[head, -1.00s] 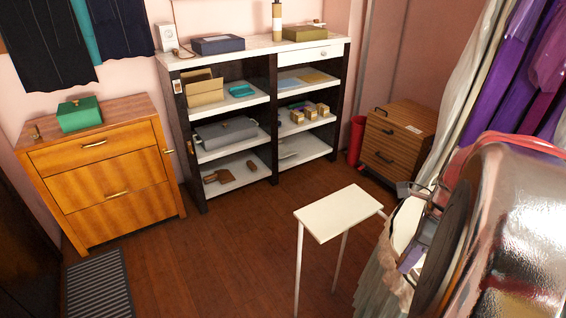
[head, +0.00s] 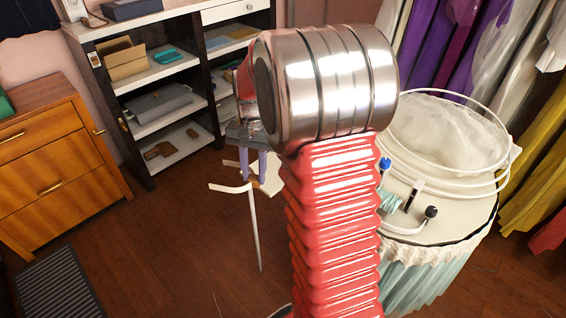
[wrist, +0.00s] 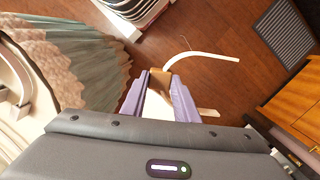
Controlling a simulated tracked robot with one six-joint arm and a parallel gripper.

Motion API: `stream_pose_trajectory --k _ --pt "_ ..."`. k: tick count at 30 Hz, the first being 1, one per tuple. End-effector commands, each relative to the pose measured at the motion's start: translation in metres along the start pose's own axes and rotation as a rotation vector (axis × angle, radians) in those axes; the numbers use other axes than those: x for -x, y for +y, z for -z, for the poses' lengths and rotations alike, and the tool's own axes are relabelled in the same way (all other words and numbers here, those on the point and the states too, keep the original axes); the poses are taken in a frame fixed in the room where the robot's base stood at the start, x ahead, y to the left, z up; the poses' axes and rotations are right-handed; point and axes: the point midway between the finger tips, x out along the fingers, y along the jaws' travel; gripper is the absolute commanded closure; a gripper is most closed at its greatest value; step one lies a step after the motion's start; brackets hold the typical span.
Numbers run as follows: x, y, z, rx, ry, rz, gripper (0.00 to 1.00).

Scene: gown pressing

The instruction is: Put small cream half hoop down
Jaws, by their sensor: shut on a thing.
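My gripper (head: 256,176) is shut on the small cream half hoop (head: 226,188), left of my red arm in the head view. One curved end of the half hoop sticks out to the left. In the wrist view, the purple fingers of my gripper (wrist: 160,88) close around it, and the half hoop (wrist: 208,55) curves out to the right above the brown floor. A small white side table (head: 272,182) stands behind the gripper in the head view, mostly hidden by my arm. I cannot tell whether the half hoop touches it.
A round skirted table (head: 462,217) stands at the right, with white hoops, tulle and small knobbed tools on it. Gowns (head: 535,170) hang behind it. A shelf unit (head: 218,95) and a wooden cabinet (head: 60,165) stand at the left. The floor between is largely clear.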

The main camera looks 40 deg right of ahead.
Motion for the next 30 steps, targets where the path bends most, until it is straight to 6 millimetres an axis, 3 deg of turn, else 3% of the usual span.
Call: stream_pose_trajectory --k 1,9,15,20,30 --pt "-0.005 -0.018 -0.004 0.085 -0.001 -0.012 0.99" --pt "-0.028 -0.099 -0.030 0.527 -0.001 -0.066 0.99" --pt "-0.044 -0.146 -0.053 0.792 0.000 -0.097 0.99" --pt "-0.049 -0.161 -0.062 0.882 0.001 -0.107 0.99" --pt "-0.049 -0.161 -0.062 0.888 0.001 -0.108 0.99"
